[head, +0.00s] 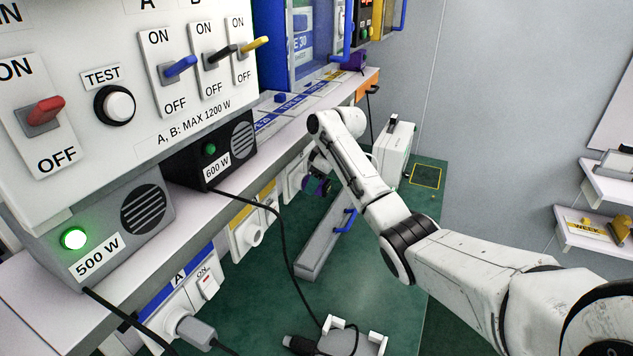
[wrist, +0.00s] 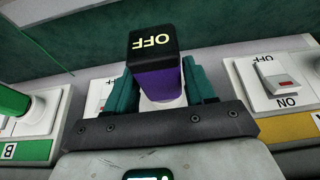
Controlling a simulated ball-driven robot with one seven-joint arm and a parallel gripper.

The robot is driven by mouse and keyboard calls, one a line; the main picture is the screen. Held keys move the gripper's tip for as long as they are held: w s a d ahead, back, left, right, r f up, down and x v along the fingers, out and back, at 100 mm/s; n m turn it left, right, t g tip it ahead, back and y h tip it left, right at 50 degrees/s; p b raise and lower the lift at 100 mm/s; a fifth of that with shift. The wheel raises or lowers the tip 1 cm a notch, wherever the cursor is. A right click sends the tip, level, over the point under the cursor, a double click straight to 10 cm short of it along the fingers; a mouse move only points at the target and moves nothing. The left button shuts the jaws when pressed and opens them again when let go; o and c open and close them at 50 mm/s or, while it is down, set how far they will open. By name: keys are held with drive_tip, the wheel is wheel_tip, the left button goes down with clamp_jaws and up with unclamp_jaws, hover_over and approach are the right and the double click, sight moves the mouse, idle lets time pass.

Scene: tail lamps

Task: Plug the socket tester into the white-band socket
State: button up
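The socket tester (wrist: 158,80) is a purple block with a black top reading OFF in yellow, upside down in the wrist view. It stands between the teal fingers of my gripper (wrist: 162,92), which look closed against both its sides. A white round part shows below its purple body; I cannot tell whether it is seated in a socket. In the head view my gripper (head: 318,180) is low at the bench's front, with the tester's purple (head: 317,187) showing beside a pale socket panel (head: 293,181). The white band itself is not clearly visible; my gripper hides that spot in the wrist view.
A yellow-band socket (head: 250,236) and a blue-band socket A (head: 180,300) line the bench front. A green-band socket B (wrist: 32,115) is left in the wrist view. A black cable (head: 280,255) hangs from the 600 W box (head: 212,155). A grey tray (head: 325,248) lies below.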

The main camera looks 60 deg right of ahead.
drive_tip(key=o, duration=0.4)
drive_tip(key=b+v, duration=0.2)
drive_tip(key=v, duration=0.8)
drive_tip(key=shift+s+r, duration=0.1)
drive_tip(key=shift+r, duration=0.3)
